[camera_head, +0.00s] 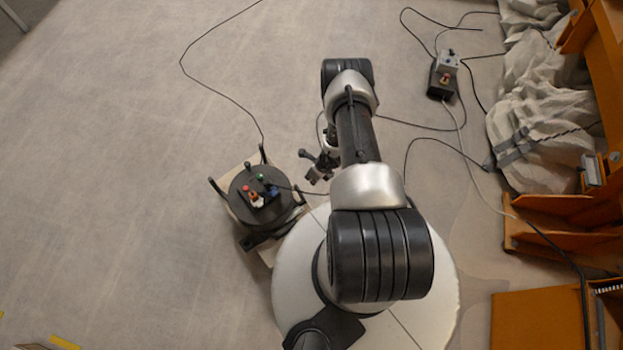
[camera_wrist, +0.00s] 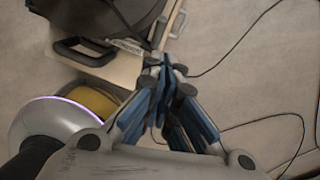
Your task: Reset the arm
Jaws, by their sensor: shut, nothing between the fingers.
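My arm reaches from my round white base toward the top of the head view, with its black and silver links seen from above. My gripper (camera_head: 318,168) shows small beside the arm, on its left, and is partly hidden by the arm. In the wrist view my gripper (camera_wrist: 165,78) has its blue-grey fingers brought together at the tips. Nothing is held between them.
A round black device (camera_head: 240,190) with coloured knobs and upright posts stands on a pale board left of my gripper. A small control box (camera_head: 442,75) sits at upper right. Cables cross the floor. Orange frames (camera_head: 560,215) and grey rock-like material (camera_head: 540,130) line the right. The left floor is clear.

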